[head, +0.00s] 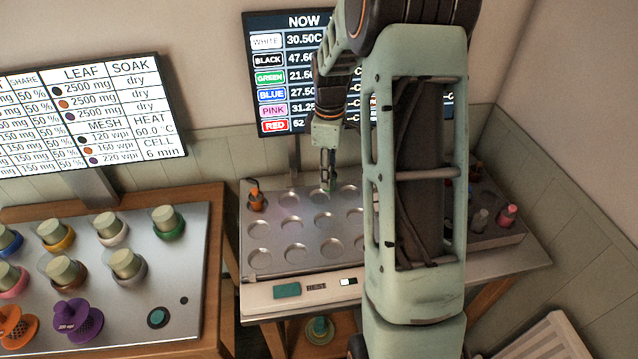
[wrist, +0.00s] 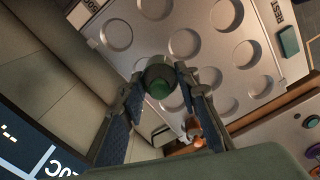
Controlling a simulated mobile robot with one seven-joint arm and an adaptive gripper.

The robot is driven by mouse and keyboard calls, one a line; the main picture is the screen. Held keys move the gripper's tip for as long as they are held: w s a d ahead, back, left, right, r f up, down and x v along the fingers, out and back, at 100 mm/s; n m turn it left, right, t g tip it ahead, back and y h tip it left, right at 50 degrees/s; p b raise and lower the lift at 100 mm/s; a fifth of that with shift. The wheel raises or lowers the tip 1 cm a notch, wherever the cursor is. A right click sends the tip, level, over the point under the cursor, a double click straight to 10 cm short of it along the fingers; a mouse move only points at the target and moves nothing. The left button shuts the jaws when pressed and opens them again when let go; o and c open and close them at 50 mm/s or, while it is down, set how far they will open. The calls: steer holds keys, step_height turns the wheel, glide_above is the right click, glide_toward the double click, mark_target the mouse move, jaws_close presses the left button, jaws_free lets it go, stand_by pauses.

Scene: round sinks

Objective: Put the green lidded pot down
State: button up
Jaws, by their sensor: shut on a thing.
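The green lidded pot (wrist: 159,82) is between the fingers of my gripper in the wrist view, its green lid facing the camera. My gripper (wrist: 160,88) is shut on it. In the head view my gripper (head: 327,178) points down at the back row of the metal tray with round sinks (head: 280,231). The pot is too small there to make out clearly. I cannot tell whether its base touches the tray. Many sinks are empty, and my arm hides the tray's right part.
An orange-topped pot (head: 256,199) stands in the back left sink; it also shows in the wrist view (wrist: 195,128). Red-pink pot (head: 507,215) stands at the right. A left table (head: 196,290) holds several coloured cups.

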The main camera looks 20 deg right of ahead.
steer(key=w+f, duration=0.1)
steer(key=f, duration=0.1)
steer(key=w+f, duration=0.1)
steer(key=w, duration=0.1)
steer(key=w+f+p, duration=0.1)
steer(key=f, duration=0.1)
steer(key=shift+w+a+f, duration=0.25)
steer(key=shift+a+f, duration=0.1)
steer(key=shift+f, duration=1.5)
steer(key=shift+f, duration=0.1)
steer(key=shift+f, duration=0.15)
steer(key=o, duration=1.2)
step_height(320, 180, up, 12)
steer(key=shift+r+b, duration=0.25)
steer(key=shift+b, duration=0.25)
